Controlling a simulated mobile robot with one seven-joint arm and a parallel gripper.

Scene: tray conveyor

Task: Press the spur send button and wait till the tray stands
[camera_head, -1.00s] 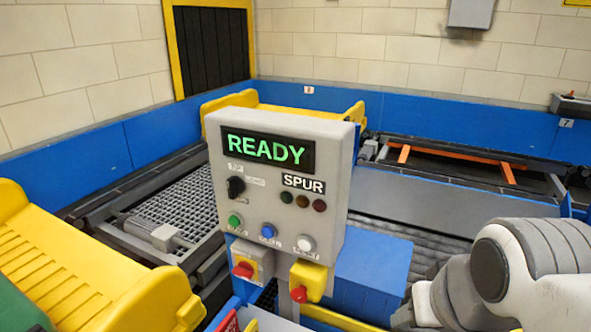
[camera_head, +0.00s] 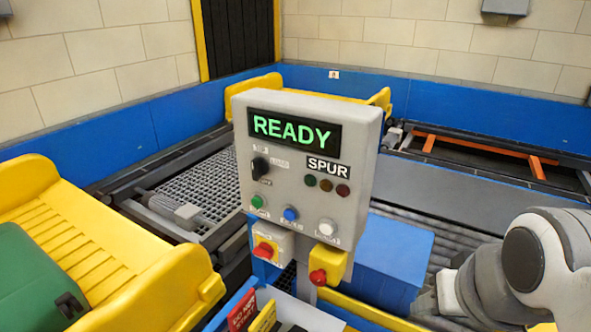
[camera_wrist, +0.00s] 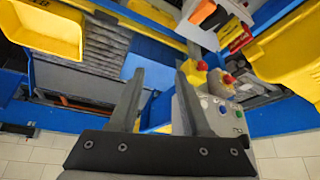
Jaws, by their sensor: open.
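The grey SPUR control panel (camera_head: 350,193) faces me in the middle of the head view. Its display (camera_head: 293,130) reads READY in green. Below are a black selector (camera_head: 259,167), three dark lamps and a row of green (camera_head: 257,201), blue (camera_head: 291,213) and white (camera_head: 325,227) buttons; their small labels are too blurred to read. My gripper (camera_wrist: 160,72) is open and empty in the wrist view, its fingers apart. The panel (camera_wrist: 217,117) shows upside down there, beyond the right finger.
Two red knobs sit under the panel, on a grey box (camera_head: 270,247) and a yellow box (camera_head: 327,265). A yellow chute-like structure (camera_head: 90,225) with a green object (camera_head: 35,270) stands left. Blue guards (camera_head: 120,132) border the roller line (camera_head: 455,235). My arm occupies the right.

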